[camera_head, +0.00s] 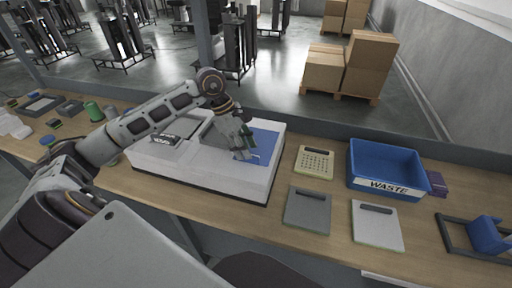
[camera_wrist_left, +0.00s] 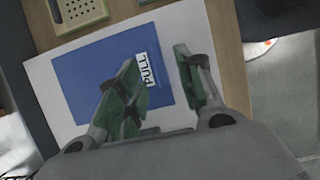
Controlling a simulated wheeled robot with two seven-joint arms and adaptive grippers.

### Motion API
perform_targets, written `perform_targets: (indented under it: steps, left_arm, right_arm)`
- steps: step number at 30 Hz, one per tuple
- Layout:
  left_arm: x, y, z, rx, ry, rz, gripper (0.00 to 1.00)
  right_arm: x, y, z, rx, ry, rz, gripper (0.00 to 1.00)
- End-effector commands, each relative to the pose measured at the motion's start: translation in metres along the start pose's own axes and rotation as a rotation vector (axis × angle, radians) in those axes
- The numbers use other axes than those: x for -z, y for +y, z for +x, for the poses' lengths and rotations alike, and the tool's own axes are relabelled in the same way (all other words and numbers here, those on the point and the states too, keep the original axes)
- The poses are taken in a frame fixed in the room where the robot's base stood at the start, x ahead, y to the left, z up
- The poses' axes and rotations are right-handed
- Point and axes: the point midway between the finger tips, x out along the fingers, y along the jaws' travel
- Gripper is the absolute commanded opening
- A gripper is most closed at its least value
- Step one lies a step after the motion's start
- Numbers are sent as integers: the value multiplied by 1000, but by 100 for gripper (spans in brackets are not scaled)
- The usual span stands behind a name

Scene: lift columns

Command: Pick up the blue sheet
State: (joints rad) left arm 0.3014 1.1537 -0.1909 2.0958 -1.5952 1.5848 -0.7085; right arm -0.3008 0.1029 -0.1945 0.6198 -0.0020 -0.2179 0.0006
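The blue sheet (camera_head: 264,146) lies flat on top of a white box-like machine (camera_head: 228,185) on the bench. In the left wrist view the sheet (camera_wrist_left: 80,85) shows as a blue rectangle with a white label reading PULL (camera_wrist_left: 147,70). My left gripper (camera_head: 245,148) is over the sheet, fingers pointing down. In the wrist view its green-padded fingers (camera_wrist_left: 156,66) are apart, with the label between them and nothing gripped. Whether the fingertips touch the sheet I cannot tell. The fingers hide part of the sheet. My right gripper is not in view.
A blue item in a dark frame (camera_head: 484,235) stands at far right. Small items and a green cylinder (camera_head: 94,111) are at left.

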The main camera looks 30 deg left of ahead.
Motion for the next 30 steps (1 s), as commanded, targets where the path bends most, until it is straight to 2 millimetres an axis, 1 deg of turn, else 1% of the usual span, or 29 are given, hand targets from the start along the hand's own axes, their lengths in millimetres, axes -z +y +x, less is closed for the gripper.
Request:
perform_targets:
  steps: [1, 6, 9, 13, 25, 26, 30]
  left_arm:
    - [-1, 0, 4, 2, -2, 0, 37]
    - [-1, 1, 21, 2, -2, -1, 37]
    - [-1, 1, 28, 1, -1, -1, 37]
    - [-1, 1, 31, 0, -1, -1, 37]
    - [0, 1, 31, -1, 0, -1, 37]
    - [0, 1, 31, 0, 0, -1, 34]
    - [0, 1, 31, -1, 0, -1, 16]
  right_arm:
    - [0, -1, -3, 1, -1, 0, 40]
    - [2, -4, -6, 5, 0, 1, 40]
    - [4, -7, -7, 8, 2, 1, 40]
    - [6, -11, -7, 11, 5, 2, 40]
    - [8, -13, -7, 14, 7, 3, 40]
    - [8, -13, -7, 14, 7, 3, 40]
    - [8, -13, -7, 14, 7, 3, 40]
